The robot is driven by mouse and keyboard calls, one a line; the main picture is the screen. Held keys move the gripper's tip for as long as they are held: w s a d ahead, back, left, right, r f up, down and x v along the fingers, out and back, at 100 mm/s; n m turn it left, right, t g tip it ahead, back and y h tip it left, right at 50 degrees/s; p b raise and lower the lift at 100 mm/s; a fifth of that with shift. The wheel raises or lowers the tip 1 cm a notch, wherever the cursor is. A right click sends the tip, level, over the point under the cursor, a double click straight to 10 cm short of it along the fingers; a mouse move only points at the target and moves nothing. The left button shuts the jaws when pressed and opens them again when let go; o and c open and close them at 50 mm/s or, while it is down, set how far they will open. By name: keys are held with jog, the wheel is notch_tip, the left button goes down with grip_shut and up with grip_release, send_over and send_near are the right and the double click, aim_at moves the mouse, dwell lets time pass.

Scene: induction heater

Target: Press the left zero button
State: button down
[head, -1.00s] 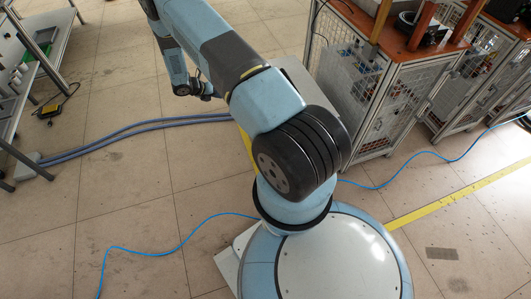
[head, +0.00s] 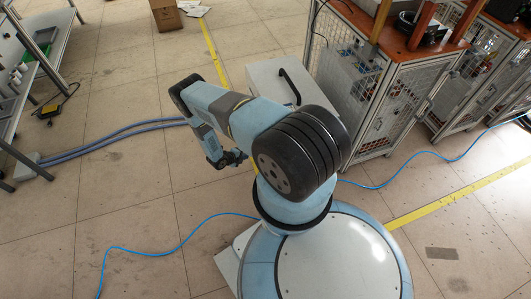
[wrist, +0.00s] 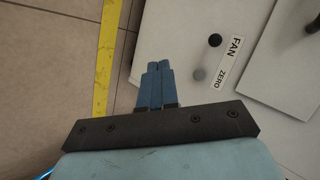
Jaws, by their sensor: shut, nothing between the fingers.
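In the wrist view, a grey round button (wrist: 198,74) sits beside the word ZERO on a white label (wrist: 227,62) that also reads FAN. A black round button (wrist: 214,40) sits near FAN. Both are on a pale grey panel (wrist: 180,35). My gripper (wrist: 158,65) has its blue fingers shut together with nothing between them. In the picture its tips lie left of the grey button, apart from it. In the head view my gripper (head: 236,158) hangs near the grey cabinet (head: 265,75), left of my arm's base. The buttons cannot be made out there.
A second pale panel (wrist: 285,60) with a dark knob lies to the right in the wrist view. A black handle (head: 289,86) is on the grey cabinet. A caged workstation (head: 370,100) stands right of it. Blue cables (head: 120,135) cross the open tiled floor.

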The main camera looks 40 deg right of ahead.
jog(key=shift+s+f, duration=0.15)
jog(key=shift+f, duration=0.05)
jog(key=s+d, duration=0.2)
jog(key=d, duration=0.6)
jog(key=shift+s+d, duration=0.2)
jog(key=shift+d, duration=0.05)
dwell(0.9)
jog(key=shift+s+d, duration=0.1)
dwell(1.3)
jog(key=shift+s+d+r, duration=0.1)
jog(key=shift+s+d, duration=0.05)
jog(key=shift+d, duration=0.15)
